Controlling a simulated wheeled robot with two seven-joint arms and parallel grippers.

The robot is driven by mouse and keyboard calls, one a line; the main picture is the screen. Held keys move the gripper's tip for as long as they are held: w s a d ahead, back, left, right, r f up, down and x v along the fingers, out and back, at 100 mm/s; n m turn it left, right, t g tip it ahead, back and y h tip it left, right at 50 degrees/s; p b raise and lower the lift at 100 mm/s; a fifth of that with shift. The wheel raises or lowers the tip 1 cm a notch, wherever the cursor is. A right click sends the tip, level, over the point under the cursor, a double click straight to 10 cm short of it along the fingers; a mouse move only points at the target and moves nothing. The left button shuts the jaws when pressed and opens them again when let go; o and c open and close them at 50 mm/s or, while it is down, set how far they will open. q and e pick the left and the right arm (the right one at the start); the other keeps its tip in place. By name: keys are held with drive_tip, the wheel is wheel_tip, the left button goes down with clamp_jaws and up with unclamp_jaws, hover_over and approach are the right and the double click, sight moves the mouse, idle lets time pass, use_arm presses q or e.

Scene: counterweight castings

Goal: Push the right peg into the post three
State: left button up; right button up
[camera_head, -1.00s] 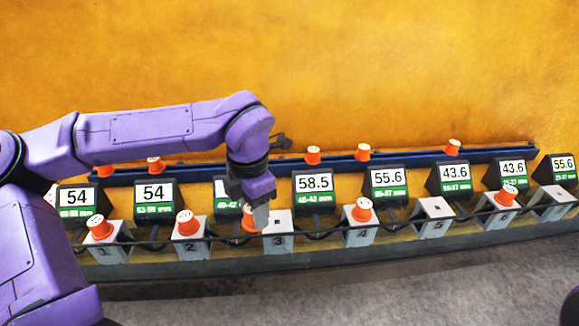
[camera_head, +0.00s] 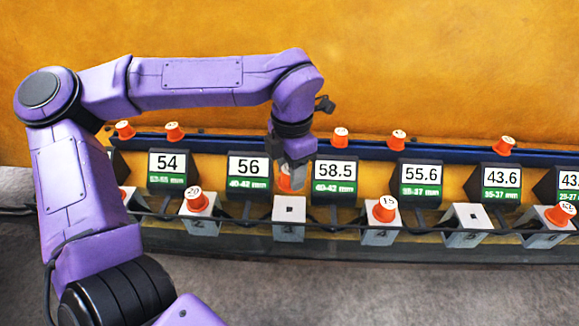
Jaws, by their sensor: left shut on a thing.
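My left gripper (camera_head: 293,176) points down and is shut on an orange peg (camera_head: 286,181), which the fingers partly hide. It holds the peg above and slightly behind post three (camera_head: 289,219), a pale block whose top shows a dark square hole with no peg in it. I see a gap between the peg and the post's top, though the exact depth is hard to judge. Post two (camera_head: 200,223) has an orange peg (camera_head: 196,199) in its top, and post four (camera_head: 381,231) has another (camera_head: 384,209). My right gripper is not in view.
Several orange pegs sit on the blue rail (camera_head: 270,146) at the back. A dark cable (camera_head: 335,229) runs along the posts. Post five (camera_head: 467,224) is empty.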

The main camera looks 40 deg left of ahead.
use_arm(q)
drive_tip(key=f+b, duration=0.1)
drive_tip(key=f, duration=0.1)
drive_tip(key=f+b, duration=0.1)
drive_tip(key=f, duration=0.1)
drive_tip(key=shift+s+a+f, duration=0.1)
drive_tip(key=shift+s+f, duration=0.1)
drive_tip(key=shift+w+f+b, duration=0.1)
drive_tip(key=shift+f+b, duration=0.3)
drive_tip(key=shift+f, duration=0.05)
drive_tip(key=shift+r, duration=0.1)
drive_tip(key=shift+p, duration=0.3)
drive_tip(key=shift+p, duration=0.35)
idle(0.7)
